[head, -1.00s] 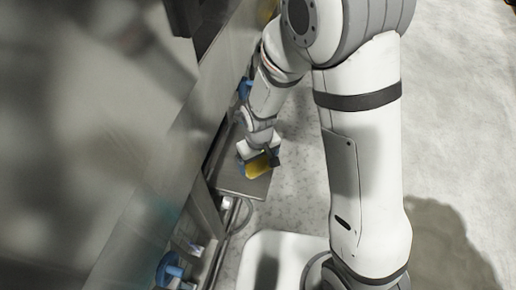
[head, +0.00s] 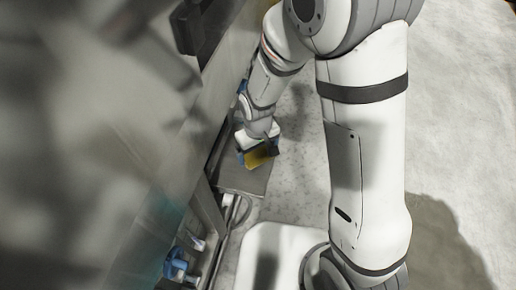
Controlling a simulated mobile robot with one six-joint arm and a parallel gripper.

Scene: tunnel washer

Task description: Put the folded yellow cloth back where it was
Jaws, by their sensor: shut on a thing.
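The folded yellow cloth (head: 261,156) shows in the head view, below the middle of the picture's upper half. My gripper (head: 258,150) is shut on it and partly covers it. The cloth is over a flat grey shelf or plate (head: 240,182) that juts out from the machine's side. I cannot tell whether the cloth touches this plate or hangs just above it.
The large metal machine wall (head: 110,110) fills the left side, close to my arm. A blue valve-like part (head: 178,265) and pipes (head: 232,215) sit low beside it. The speckled floor (head: 297,170) right of the plate is clear.

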